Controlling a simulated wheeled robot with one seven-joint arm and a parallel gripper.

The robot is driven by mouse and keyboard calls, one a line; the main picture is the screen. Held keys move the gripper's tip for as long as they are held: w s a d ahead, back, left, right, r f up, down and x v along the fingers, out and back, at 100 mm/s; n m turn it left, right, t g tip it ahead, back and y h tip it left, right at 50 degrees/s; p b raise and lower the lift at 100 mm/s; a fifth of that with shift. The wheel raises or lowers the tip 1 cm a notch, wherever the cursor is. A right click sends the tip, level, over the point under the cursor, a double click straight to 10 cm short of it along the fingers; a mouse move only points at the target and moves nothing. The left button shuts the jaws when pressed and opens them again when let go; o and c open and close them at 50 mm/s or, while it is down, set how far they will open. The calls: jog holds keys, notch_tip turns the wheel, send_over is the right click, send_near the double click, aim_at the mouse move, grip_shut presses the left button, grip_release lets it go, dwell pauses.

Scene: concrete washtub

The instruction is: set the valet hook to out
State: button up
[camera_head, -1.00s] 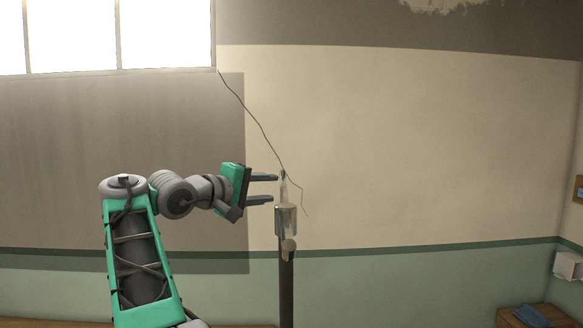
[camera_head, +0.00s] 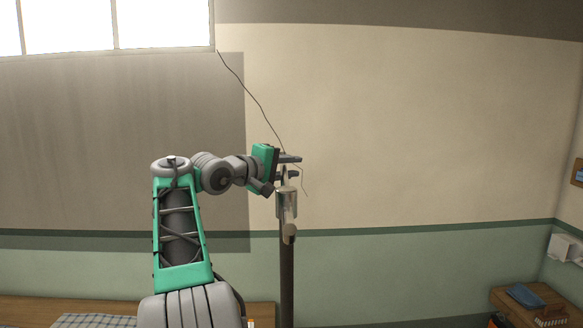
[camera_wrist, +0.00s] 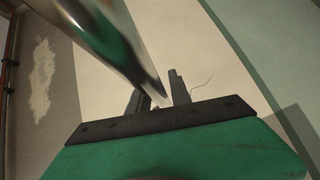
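A dark post (camera_head: 287,275) stands before the wall, with a pale metal fitting (camera_head: 287,204) at its top and a rounded pale piece (camera_head: 289,232) below it. Which part is the valet hook I cannot tell for sure. My gripper (camera_head: 292,166) is at the top of the fitting, its fingers apart and pointing right. A thin pale part at the fitting's top is partly hidden by the fingers. In the wrist view a shiny metal piece (camera_wrist: 105,35) crosses close to the camera, its narrow end near the two separated fingers (camera_wrist: 158,96). Contact is unclear.
The cream and green wall (camera_head: 420,130) is behind, with a thin crack line. A wooden stand (camera_head: 515,300) with a blue item on it is at the lower right. A wooden surface with a checked cloth (camera_head: 95,321) is at the lower left. The space right of the post is clear.

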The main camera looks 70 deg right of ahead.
grip_shut()
dwell(1.1)
